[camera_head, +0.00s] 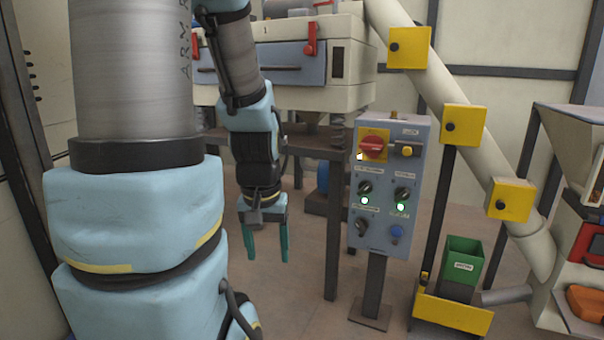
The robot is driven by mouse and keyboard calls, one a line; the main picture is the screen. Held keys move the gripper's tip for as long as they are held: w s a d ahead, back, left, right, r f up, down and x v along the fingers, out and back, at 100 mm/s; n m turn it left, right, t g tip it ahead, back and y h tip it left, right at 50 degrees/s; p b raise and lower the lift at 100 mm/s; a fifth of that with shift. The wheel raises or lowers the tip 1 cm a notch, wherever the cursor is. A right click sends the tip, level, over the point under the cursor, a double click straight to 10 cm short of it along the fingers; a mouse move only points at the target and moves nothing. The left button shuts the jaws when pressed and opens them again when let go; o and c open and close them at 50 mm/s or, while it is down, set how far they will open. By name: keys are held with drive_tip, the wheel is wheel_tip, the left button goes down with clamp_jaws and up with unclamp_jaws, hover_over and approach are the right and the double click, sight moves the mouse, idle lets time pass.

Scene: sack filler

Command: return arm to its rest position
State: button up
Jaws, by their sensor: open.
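My gripper (270,243) hangs at the end of my blue and grey arm, left of the picture's middle. Its two green fingers point down and stand apart, with nothing between them. It is in free air over the brown floor, left of the control panel and touching nothing. My large blue arm links fill the left side and hide what lies behind them.
A grey control panel (388,190) with a red rotary switch (373,147) and knobs stands on a post right of my gripper. A green bin (463,262), a slanted pipe (470,110) with yellow boxes and a hopper (575,150) stand further right. A machine (345,60) on legs stands behind.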

wheel_tip(320, 180, up, 24)
drive_tip(key=p, duration=2.1)
drive_tip(key=shift+f, duration=0.15)
